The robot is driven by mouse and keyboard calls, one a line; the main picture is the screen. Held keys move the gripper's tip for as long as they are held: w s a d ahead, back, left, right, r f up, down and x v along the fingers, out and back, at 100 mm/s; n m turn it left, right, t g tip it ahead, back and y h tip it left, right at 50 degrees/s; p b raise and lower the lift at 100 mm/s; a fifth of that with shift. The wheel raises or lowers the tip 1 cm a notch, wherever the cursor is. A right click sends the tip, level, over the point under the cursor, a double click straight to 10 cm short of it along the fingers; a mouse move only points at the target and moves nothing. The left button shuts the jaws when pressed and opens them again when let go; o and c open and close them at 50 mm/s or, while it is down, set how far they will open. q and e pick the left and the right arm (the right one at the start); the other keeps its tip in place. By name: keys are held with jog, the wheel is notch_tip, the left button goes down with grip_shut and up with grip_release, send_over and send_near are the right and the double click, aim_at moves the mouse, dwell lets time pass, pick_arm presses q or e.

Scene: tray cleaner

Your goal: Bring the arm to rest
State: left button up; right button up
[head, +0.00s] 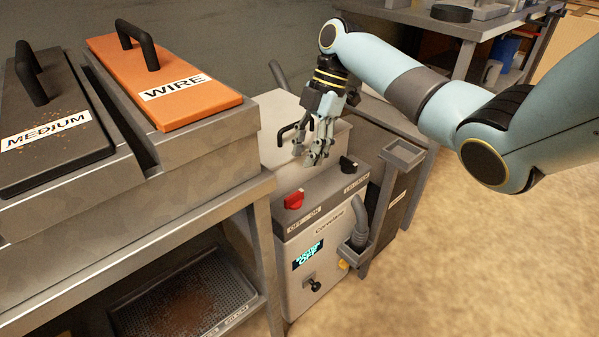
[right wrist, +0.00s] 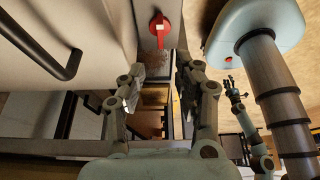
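My right gripper (head: 314,155) hangs above the cleaner machine (head: 298,258), just behind its control panel, at the end of my pale blue right arm. In the right wrist view its two fingers (right wrist: 162,72) stand apart with nothing between them. A red knob (head: 294,199) on the panel shows beyond the fingertips in the right wrist view (right wrist: 160,28); the fingers look apart from it. What seems to be my left gripper (right wrist: 233,90) shows small at the right of the right wrist view; its finger state is unclear. It is outside the head view.
An orange WIRE brush block (head: 190,103) and a dark MEDIUM block (head: 60,153) sit on the metal bench at left. A mesh tray (head: 240,280) with brown crumbs lies on the lower shelf. A small grey holder (head: 402,154) stands right of the machine. Open floor lies at right.

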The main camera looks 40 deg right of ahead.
jog(key=shift+v, duration=0.95)
jog(key=s+a+f+m+h+p, duration=0.1)
jog(key=s+f+m, duration=0.5)
jog(key=s+f, duration=0.6)
jog(key=s+a+f+m+h+p, duration=0.1)
jog(key=s+f+m, duration=0.5)
jog(key=s+f, duration=0.7)
jog(key=s+a+f+m+h+p, duration=0.1)
jog(key=s+f+m, duration=0.5)
jog(key=s+f, duration=0.7)
jog(key=s+a+h, duration=0.1)
jog(key=s+h, duration=0.1)
jog(key=s, duration=1)
jog(key=shift+s+t+h, duration=0.3)
jog(key=shift+s+t, duration=0.05)
jog(key=shift+t, duration=0.05)
jog(key=shift+a, duration=0.1)
